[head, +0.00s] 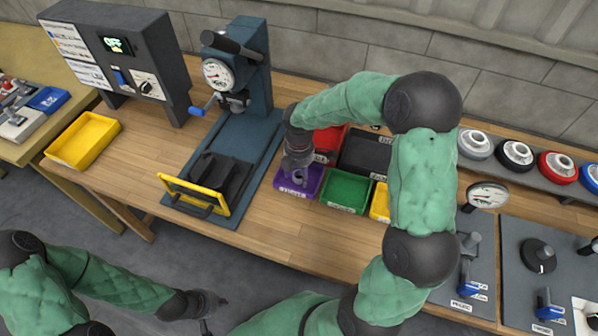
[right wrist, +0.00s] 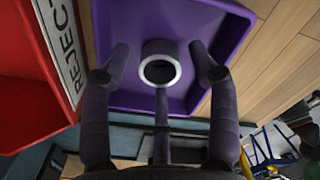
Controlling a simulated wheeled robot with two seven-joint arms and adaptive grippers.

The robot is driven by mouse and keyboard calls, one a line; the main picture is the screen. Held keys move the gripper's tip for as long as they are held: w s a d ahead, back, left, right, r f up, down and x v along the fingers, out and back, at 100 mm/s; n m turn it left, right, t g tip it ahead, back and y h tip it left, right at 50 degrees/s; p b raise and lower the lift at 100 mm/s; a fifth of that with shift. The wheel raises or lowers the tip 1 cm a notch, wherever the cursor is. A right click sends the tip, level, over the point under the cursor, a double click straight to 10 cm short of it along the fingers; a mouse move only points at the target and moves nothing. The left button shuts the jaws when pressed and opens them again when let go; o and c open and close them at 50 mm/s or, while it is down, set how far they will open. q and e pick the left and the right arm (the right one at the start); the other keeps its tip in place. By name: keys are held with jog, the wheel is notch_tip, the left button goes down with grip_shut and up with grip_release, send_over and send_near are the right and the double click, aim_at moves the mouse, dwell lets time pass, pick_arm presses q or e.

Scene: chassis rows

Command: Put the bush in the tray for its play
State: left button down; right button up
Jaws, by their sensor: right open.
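The bush is a pale grey ring with a dark hole (right wrist: 160,46); in the right wrist view it is in the purple tray (right wrist: 235,30). The purple tray also shows in the head view (head: 312,186), its label too small to read. My right gripper (head: 298,172) points down over this tray and largely hides the bush there. In the right wrist view its two fingers (right wrist: 160,57) are apart, one on each side of the bush, with gaps showing. My left gripper (head: 207,308) is low at the bottom left, away from the bench; its fingers are too small to judge.
Next to the purple tray are a red tray marked REJECT (right wrist: 35,108), a green tray (head: 345,190), a black tray (head: 362,153) and a partly hidden yellow one (head: 379,203). A press with a dial (head: 216,75) stands left. A yellow tray (head: 84,139) is at the bench's left end.

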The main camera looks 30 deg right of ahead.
notch_tip(320, 180, up, 12)
jog(key=p, duration=0.4)
jog(key=shift+p, duration=0.3)
